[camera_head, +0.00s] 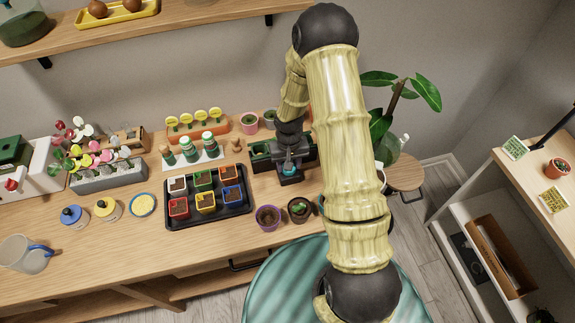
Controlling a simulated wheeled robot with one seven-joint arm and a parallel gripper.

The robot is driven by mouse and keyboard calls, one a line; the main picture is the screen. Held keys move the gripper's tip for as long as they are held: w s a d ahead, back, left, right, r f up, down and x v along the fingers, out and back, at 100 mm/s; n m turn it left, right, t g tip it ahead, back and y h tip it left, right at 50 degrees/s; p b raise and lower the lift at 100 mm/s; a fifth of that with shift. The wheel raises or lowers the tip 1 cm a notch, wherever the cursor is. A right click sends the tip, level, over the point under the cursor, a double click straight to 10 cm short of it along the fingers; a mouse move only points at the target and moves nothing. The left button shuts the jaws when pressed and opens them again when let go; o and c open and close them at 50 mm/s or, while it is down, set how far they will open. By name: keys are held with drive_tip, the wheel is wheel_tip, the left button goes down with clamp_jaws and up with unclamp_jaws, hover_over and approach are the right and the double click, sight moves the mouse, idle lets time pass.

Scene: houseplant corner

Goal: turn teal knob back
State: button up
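My gripper (290,162) points down at the right part of the bench, in front of a dark green box (262,155). A small patch of teal, which looks like the teal knob (289,171), shows right at its fingertips above a dark base. The gripper hides most of the knob, so its turn angle cannot be read. The fingers are too small and dark to tell whether they are open or closed on it.
A black tray (209,218) of coloured pots lies left of my gripper. A purple pot (268,217) and a dark pot (300,210) stand in front. Bottles on a white stand (196,160) are to the left. A leafy plant (398,95) stands behind my arm at right.

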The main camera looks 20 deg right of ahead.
drive_tip(key=n, duration=0.4)
drive_tip(key=shift+w+n, duration=0.1)
drive_tip(key=shift+n, duration=0.3)
drive_tip(key=n, duration=0.5)
drive_tip(key=shift+r, duration=0.1)
drive_tip(key=o, duration=0.7)
wheel_tip(320, 180, up, 17)
drive_tip(key=b, duration=0.2)
drive_tip(key=shift+r, duration=0.2)
idle(0.4)
